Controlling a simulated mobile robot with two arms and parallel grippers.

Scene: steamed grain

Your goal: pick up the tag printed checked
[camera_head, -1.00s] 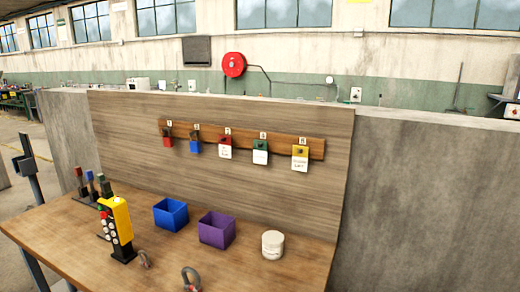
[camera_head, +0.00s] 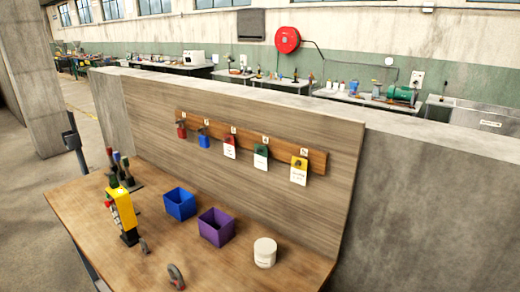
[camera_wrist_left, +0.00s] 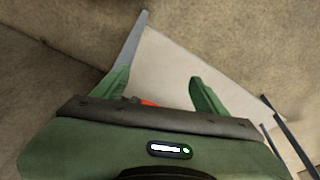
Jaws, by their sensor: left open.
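Several hanging items line a wooden rail (camera_head: 250,140) on the back board. The red-topped tag (camera_head: 230,147), green-topped tag (camera_head: 261,157) and yellow-topped tag (camera_head: 299,171) have white lower parts. Their print is too small to read, so I cannot tell which says checked. A red padlock-like item (camera_head: 181,131) and a blue one (camera_head: 204,140) hang to the left. My left gripper (camera_wrist_left: 162,76) is open in the left wrist view, with nothing seen between its fingers. Neither gripper shows in the head view.
On the wooden table (camera_head: 110,225) stand a blue bin (camera_head: 180,205), a purple bin (camera_head: 216,229), a white jar (camera_head: 264,253) and a yellow boxy device (camera_head: 122,211). Two shackle-like pieces lie near the front, one a grey shackle (camera_head: 176,276). A concrete wall (camera_head: 430,210) adjoins the board.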

